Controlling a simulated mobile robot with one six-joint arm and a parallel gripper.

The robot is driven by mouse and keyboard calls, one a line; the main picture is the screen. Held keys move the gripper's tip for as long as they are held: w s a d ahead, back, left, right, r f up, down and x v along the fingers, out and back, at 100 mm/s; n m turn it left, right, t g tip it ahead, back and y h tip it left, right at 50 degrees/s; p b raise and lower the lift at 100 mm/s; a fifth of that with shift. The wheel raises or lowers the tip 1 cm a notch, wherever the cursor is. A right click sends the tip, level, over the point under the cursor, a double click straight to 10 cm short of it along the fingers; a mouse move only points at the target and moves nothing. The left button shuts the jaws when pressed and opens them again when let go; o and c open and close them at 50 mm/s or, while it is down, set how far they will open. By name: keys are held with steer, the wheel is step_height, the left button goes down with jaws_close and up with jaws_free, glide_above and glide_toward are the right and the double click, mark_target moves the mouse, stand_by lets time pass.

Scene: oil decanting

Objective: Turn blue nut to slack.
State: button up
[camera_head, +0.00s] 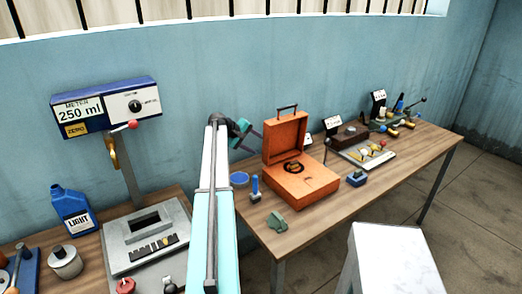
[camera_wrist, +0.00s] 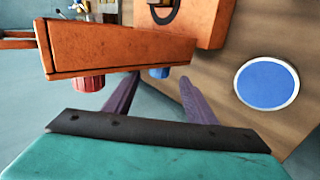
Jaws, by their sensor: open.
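My gripper (camera_head: 254,141) is open and empty, raised in front of the blue wall to the left of the orange box's lid. In the wrist view its two purple-grey fingers (camera_wrist: 158,80) stand apart. A small blue piece (camera_wrist: 158,73) shows between and beyond the fingertips, partly hidden by the orange box edge; I cannot tell whether it is the blue nut. In the head view, a small blue upright piece (camera_head: 255,188) stands left of the orange box, and a blue block (camera_head: 357,179) with a dark top sits to its right. No nut is clearly recognisable.
The open orange box (camera_head: 300,184) stands on the wooden bench (camera_head: 328,211), with a blue disc (camera_head: 239,179) and a green piece (camera_head: 277,224) nearby. A red ribbed knob (camera_wrist: 88,83) shows in the wrist view.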

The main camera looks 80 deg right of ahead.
steer(key=b+v, duration=0.2)
steer(key=v, duration=0.5)
steer(key=shift+w+a+r, duration=0.15)
steer(key=shift+w+r, duration=0.05)
